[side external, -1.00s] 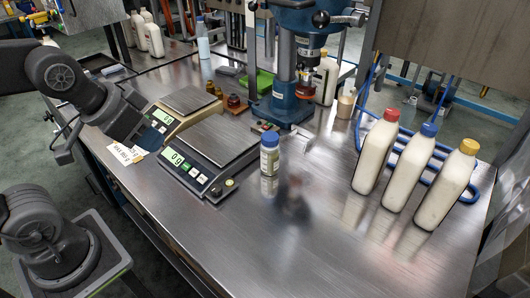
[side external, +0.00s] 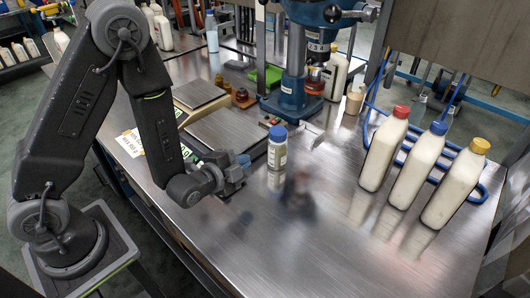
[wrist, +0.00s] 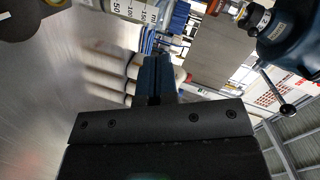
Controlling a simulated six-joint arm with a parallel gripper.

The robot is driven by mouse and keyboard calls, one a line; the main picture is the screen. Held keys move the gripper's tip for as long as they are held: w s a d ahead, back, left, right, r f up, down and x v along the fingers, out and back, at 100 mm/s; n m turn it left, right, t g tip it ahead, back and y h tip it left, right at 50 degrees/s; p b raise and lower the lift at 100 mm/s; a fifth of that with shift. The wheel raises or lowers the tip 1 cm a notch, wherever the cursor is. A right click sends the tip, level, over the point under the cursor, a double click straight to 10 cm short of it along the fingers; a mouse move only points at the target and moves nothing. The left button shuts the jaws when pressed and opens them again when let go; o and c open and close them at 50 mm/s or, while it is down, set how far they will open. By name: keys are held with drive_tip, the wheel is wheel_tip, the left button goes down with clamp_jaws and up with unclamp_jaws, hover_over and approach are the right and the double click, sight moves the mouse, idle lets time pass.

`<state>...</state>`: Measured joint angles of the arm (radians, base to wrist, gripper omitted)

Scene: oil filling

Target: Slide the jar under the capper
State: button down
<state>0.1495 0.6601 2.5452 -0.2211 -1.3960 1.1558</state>
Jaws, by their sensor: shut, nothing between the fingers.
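The jar (side external: 277,152) is clear to whitish with a blue lid and a printed label. It stands upright on the steel bench, in front of the capper. The capper (side external: 293,88) is a blue press with a column, a head and a handle; no jar shows under its head. My gripper (side external: 243,163) is low, just left of the jar, shut and empty, with its blue fingertips toward it; a small gap seems to lie between them. In the wrist view the shut blue fingers (wrist: 155,78) point ahead, and the jar (wrist: 128,8) is cut off at the top edge.
Two scales (side external: 222,135) stand behind my gripper. Small brown bottles (side external: 242,96) and a green tray (side external: 268,76) lie left of the capper. Three white bottles (side external: 385,150) stand at right by a blue rack. The bench front (side external: 300,245) is clear.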

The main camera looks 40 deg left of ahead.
sight(270, 148)
drive_tip(key=s+f+m+t, duration=0.2)
drive_tip(key=s+f+m, duration=0.1)
drive_tip(key=shift+s+f+m, duration=0.25)
drive_tip(key=shift+f+m, duration=0.05)
drive_tip(key=shift+s+f+m+t, duration=0.1)
drive_tip(key=shift+s+m+t, duration=0.3)
drive_tip(key=shift+s+m, duration=0.1)
drive_tip(key=w, duration=0.9)
drive_tip(key=w+a, duration=0.1)
drive_tip(key=w, duration=0.4)
drive_tip(key=w, duration=1.5)
drive_tip(key=shift+a, duration=0.4)
